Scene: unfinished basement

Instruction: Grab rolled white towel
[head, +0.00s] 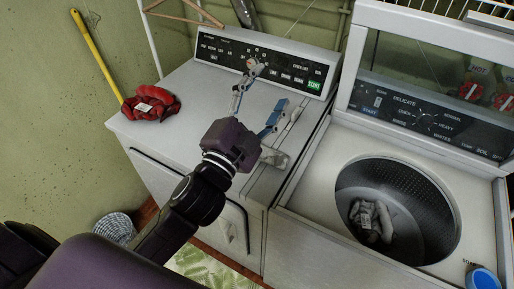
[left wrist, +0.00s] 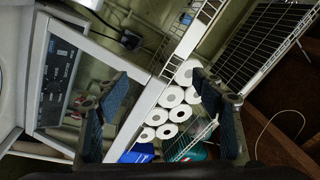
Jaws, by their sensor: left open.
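In the left wrist view, several white rolls (left wrist: 168,112) with dark centres are stacked on a wire shelf beyond my fingers; I cannot tell whether they are towels or paper. My left gripper (head: 261,95) is over the left white machine in the head view, its blue-padded fingers apart with nothing seen between them. It also shows open in the left wrist view (left wrist: 160,92). A small whitish piece (head: 275,157) shows beside the gripper; I cannot tell what it is. A greyish-white bundle (head: 371,221) lies inside the washer drum. My right gripper is not seen.
The left machine (head: 180,90) has a red cloth (head: 150,104) on top. The washer (head: 315,190) stands open to its right, with a blue-capped item (head: 483,279) at its front corner. A yellow handle (head: 97,58) leans on the wall. A wire rack (left wrist: 262,45) shows at upper right.

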